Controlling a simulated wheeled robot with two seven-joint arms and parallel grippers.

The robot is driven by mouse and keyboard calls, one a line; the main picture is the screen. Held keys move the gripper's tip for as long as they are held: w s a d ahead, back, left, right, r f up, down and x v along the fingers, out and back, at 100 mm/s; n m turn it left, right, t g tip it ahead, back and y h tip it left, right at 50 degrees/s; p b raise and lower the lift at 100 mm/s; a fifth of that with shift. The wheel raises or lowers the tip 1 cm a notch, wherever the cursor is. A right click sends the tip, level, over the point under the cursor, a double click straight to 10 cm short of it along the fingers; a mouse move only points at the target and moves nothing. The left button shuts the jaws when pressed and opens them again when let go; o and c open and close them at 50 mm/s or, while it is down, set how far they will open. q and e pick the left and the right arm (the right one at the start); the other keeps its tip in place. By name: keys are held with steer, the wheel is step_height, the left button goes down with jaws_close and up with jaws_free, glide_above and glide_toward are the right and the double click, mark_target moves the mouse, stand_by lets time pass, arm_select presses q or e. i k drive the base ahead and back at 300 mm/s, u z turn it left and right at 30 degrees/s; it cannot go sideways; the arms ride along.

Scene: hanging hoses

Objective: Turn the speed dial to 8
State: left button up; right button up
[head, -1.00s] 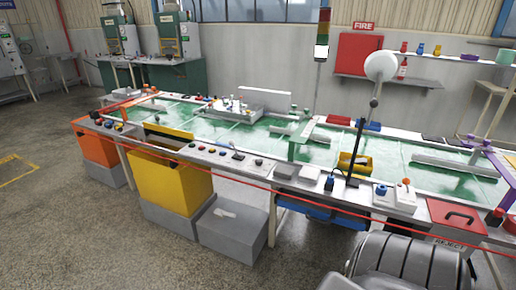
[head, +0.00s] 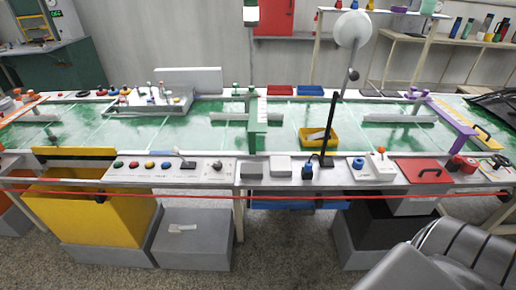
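A long workbench with a green top (head: 205,135) crosses the head view, and a pale control strip runs along its front edge. On the strip is a panel (head: 140,172) with a row of coloured push buttons and a small lever (head: 184,161). A small dark knob (head: 217,165) sits just right of the lever and may be the speed dial. Its pointer and numbers are too small to read. A blue round knob (head: 358,163) sits further right on a pale box. Neither of my grippers is in view.
A red cord (head: 240,197) runs along the bench front. A yellow bin (head: 90,215) and a grey box (head: 195,238) stand below. A black post (head: 329,125) rises beside a yellow tray (head: 312,138). A red lid (head: 418,171) lies at right.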

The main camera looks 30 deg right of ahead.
mark_target(217, 166)
steer(key=z, duration=0.95)
steer(key=i, duration=0.85)
steer(key=z, duration=0.85)
